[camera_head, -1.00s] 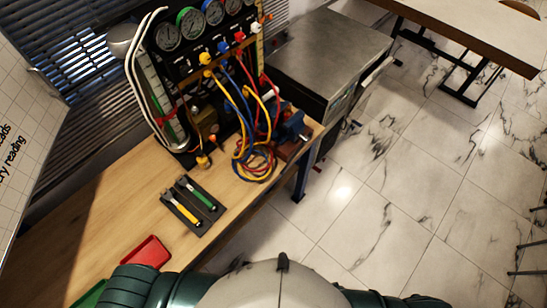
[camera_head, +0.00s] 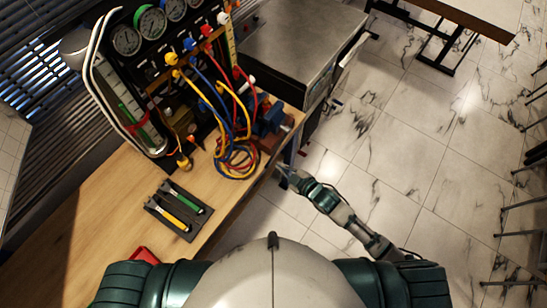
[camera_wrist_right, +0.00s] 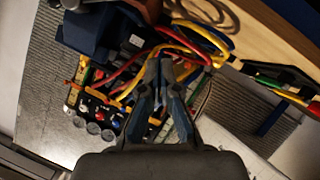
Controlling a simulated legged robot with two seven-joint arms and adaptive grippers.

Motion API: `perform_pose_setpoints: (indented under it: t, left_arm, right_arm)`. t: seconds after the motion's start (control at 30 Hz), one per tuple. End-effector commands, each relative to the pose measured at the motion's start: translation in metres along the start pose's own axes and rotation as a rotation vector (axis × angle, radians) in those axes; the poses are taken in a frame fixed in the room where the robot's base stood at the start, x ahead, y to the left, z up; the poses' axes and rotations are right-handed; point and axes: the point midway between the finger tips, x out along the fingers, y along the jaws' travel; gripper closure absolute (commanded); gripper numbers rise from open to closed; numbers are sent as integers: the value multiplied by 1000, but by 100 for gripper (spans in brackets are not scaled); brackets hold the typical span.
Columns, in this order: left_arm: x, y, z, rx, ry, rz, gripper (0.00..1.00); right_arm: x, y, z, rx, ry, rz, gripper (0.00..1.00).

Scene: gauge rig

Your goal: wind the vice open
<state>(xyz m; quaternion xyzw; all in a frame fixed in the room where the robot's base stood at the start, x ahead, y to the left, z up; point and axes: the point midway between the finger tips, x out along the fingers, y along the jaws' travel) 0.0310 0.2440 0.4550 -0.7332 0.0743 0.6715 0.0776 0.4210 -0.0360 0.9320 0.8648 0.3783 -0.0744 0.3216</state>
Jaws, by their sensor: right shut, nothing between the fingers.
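The blue vice (camera_head: 268,118) sits on a reddish-brown block at the bench's right edge, beside the coiled hoses. In the right wrist view the blue vice (camera_wrist_right: 100,30) fills the upper left, partly cut off by the frame edge. Its handle and jaw gap are too small to make out in the head view. My right gripper (camera_head: 283,170) is just off the bench's front edge, below the vice in the picture and apart from it. In the right wrist view its fingers (camera_wrist_right: 160,65) are shut and empty. My left gripper is not in view.
Red, yellow and blue hoses (camera_head: 237,160) hang from the gauge panel (camera_head: 150,25) and coil left of the vice. A dark tray (camera_head: 158,211) with two screwdriver-like tools lies on the bench. A metal-topped cabinet (camera_head: 300,40) stands behind.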

Motion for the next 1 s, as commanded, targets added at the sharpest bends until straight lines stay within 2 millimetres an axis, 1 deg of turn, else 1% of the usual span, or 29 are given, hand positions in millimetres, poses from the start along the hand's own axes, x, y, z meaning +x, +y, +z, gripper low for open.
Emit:
perform_pose_setpoints:
  t: [0.03, 0.3, 0.37, 0.4, 0.43, 0.5, 0.63, 0.77, 1.0]
  left_arm:
    - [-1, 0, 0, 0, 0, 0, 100]
    - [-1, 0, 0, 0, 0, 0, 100]
    - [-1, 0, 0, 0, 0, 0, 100]
    - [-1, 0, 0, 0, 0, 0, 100]
    - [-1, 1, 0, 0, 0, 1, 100]
    - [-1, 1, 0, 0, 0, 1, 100]
    - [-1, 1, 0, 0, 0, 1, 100]
    - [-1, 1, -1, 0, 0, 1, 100]
    - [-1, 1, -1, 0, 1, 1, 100]
  right_arm:
    - [10, 1, -2, 1, 2, 1, 100]
    - [68, 1, -1, 2, 1, 2, 100]
    - [80, 1, -1, 2, 1, 2, 100]
    - [86, 1, 2, 1, -2, 1, 100]
    - [85, 0, 10, -1, -4, 0, 100]
    - [87, 0, 20, 0, -3, 0, 100]
    - [90, 0, 32, 1, -1, 1, 100]
    - [91, 0, 38, 1, -1, 2, 100]
    - [91, 0, 39, 1, 0, 2, 100]
